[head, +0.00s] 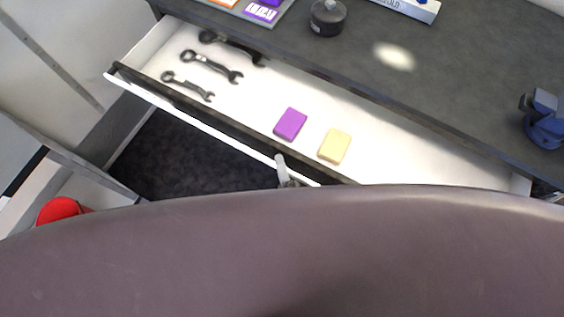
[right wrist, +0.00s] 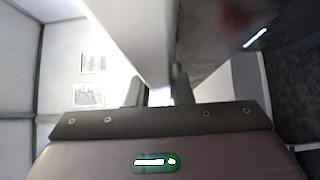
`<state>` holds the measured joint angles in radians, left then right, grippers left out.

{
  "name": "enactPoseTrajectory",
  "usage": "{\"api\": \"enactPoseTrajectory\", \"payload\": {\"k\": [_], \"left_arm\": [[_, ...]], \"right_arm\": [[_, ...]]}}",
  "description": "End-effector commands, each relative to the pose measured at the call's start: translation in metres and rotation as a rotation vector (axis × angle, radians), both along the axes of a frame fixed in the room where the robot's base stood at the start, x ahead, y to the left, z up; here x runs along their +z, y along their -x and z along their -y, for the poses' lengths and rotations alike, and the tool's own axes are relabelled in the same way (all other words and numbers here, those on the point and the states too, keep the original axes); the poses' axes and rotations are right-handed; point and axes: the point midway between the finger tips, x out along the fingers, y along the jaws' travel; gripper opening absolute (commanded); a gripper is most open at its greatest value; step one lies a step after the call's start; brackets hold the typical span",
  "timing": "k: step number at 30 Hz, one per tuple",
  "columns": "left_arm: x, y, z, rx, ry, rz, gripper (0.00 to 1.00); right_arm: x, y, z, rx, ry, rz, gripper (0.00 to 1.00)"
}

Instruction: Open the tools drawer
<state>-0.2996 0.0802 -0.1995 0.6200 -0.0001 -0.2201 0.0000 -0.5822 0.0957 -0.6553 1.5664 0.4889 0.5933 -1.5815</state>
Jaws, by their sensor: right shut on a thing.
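The tools drawer (head: 390,160) is pulled out from under the dark worktop, and its white inside shows in the head view. My right gripper (head: 286,174) is at this front edge, partly hidden by my own body. In the right wrist view its two fingers (right wrist: 161,88) are shut on the drawer handle; the exact contact is hard to see. Several dark wrenches (head: 211,66) lie at the drawer's left end. A purple block (head: 290,124) and a yellow block (head: 335,146) lie nearer the middle. My left gripper is not in view.
The dark worktop (head: 450,75) carries a round black container (head: 327,17) and a blue device (head: 544,120) at the right. A red object (head: 60,209) is at the lower left. Dark floor (head: 185,160) shows below the drawer front.

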Motion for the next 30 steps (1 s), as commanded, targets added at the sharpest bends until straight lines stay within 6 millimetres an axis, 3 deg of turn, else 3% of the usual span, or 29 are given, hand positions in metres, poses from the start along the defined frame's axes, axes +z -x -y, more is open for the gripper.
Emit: {"api": "enactPoseTrajectory", "payload": {"k": [2, 3, 8, 18, 30], "left_arm": [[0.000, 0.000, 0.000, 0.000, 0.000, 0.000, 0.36], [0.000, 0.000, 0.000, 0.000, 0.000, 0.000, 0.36], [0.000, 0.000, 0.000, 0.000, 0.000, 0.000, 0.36], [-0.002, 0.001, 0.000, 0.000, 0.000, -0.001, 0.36], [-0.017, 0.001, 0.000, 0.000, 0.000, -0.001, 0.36]], "right_arm": [[-0.001, 0.000, 0.001, -0.003, 0.002, -0.002, 0.00], [-0.001, 0.000, 0.001, -0.003, 0.002, -0.002, 0.23], [-0.001, 0.000, 0.001, -0.002, 0.001, -0.002, 0.42], [-0.002, 0.005, 0.002, -0.001, 0.001, -0.002, 0.42], [-0.003, 0.066, 0.013, -0.001, 0.001, -0.004, 0.42]]}}
